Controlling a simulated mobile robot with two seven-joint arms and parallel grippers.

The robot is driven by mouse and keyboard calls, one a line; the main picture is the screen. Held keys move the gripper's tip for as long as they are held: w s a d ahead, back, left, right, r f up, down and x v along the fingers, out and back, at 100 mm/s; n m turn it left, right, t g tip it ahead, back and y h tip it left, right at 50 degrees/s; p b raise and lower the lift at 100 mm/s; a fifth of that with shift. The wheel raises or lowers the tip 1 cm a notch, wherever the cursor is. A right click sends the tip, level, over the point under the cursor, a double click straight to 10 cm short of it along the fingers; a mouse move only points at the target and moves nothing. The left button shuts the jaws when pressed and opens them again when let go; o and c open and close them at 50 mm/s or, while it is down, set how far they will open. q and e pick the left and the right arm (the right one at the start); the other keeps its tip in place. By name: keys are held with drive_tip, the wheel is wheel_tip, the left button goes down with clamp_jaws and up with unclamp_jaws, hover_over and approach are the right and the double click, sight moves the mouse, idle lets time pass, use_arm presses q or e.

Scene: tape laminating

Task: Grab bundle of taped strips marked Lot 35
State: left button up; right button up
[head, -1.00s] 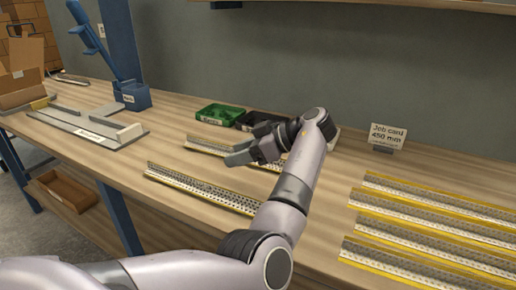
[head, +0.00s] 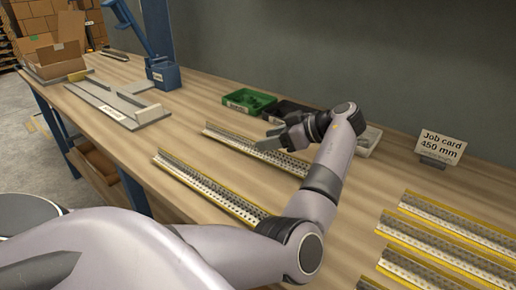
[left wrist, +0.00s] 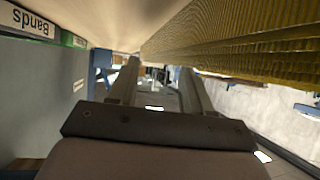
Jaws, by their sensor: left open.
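Two perforated metal strips with yellow edges lie in the middle of the bench in the head view: a near one (head: 210,187) and a far one (head: 235,140). Several similar strips (head: 450,225) lie side by side at the right. No Lot 35 mark is readable on any of them. My left gripper (head: 264,143) is at the far middle strip, overlapping it in the picture; contact cannot be told. In the left wrist view its two fingers (left wrist: 158,85) are apart with nothing held between them. A yellow-edged strip (left wrist: 235,40) runs close beside them. My right gripper is not in view.
A green bin (head: 248,101) and a black bin (head: 288,112) stand behind the gripper. A job card reading 450 mm (head: 441,146) stands at the back right. A grey fixture (head: 105,103), blue press (head: 162,74) and cardboard box (head: 55,62) are at the left.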

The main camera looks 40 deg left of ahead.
use_arm(q)
drive_tip(key=shift+x, duration=1.05)
clamp_jaws()
drive_tip(key=shift+r, duration=0.1)
